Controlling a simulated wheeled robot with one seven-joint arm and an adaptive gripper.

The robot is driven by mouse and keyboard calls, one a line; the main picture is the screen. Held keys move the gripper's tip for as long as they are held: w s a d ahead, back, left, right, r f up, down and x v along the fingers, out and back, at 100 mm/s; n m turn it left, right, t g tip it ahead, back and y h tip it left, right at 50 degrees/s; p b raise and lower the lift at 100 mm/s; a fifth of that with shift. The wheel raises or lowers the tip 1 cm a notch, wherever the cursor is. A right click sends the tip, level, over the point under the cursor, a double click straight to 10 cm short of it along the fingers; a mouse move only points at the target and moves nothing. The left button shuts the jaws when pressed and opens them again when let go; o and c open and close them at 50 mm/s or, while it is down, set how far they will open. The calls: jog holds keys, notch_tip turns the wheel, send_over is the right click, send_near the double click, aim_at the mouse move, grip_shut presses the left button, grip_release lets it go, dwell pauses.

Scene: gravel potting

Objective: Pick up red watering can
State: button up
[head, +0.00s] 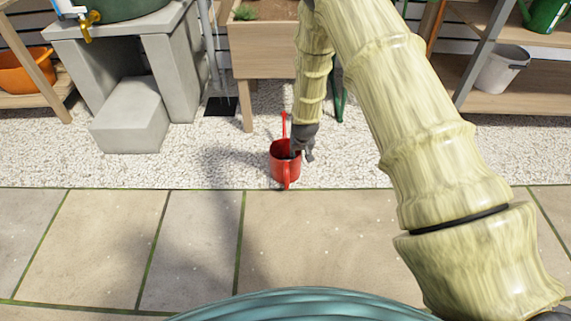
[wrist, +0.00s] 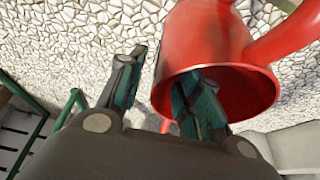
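The red watering can (head: 283,171) stands on the white gravel close to the paving edge in the head view. Its handle is towards me, and a thin red spout rises at the back. My gripper (head: 299,149) is down at the can's top, at its right side. In the wrist view the can (wrist: 208,40) shows its open mouth, and my gripper (wrist: 165,72) is open. One finger reaches into the mouth; the other is outside, with the can's wall between them. A gap shows between the outer finger and the wall. The inner finger's contact is unclear.
A wooden planter (head: 262,55) stands behind the can. Grey concrete blocks (head: 130,115) are at the left, with an orange bowl (head: 22,72) on a shelf beyond. A wooden shelf at the right holds a white bucket (head: 500,70). The paving (head: 310,235) in front is clear.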

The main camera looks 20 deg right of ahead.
grip_shut()
jog(key=shift+r, duration=0.25)
